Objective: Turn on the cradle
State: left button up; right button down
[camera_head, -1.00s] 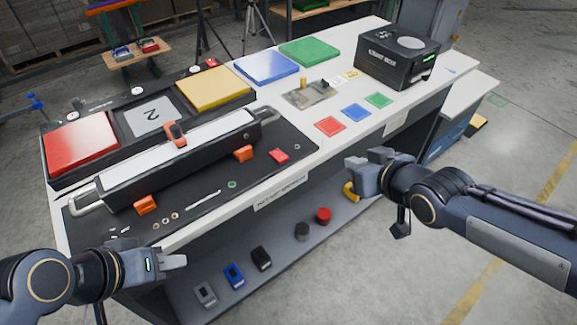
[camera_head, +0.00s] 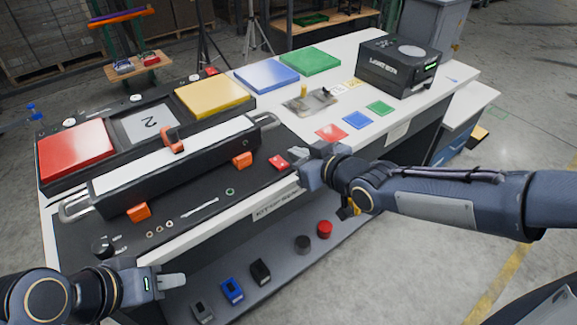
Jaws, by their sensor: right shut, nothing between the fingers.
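A long black case-like unit with a white top (camera_head: 180,160) lies on the black board, with metal handles at its ends and an orange-red latch on top. I take it with its board as the cradle, but I cannot be sure. Orange blocks (camera_head: 242,160) sit along its front. A small red rocker-like piece (camera_head: 278,163) lies on the board to its right. My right gripper (camera_head: 300,156) is shut and empty, just right of the red piece; I cannot tell if they touch. My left gripper (camera_head: 172,279) is in front of the table's left end, empty, its jaw gap unclear.
Red (camera_head: 75,150), yellow (camera_head: 214,95), blue (camera_head: 266,78) and green (camera_head: 310,61) pads lie along the back. A black box (camera_head: 397,68) stands at the far right. Small items, including a red one (camera_head: 325,229), sit on the lower shelf.

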aim_at(279, 162)
jog(key=x, duration=0.4)
notch_tip(279, 162, down, 3)
jog(key=shift+w+a+f, duration=0.1)
jog(key=shift+f, duration=0.55)
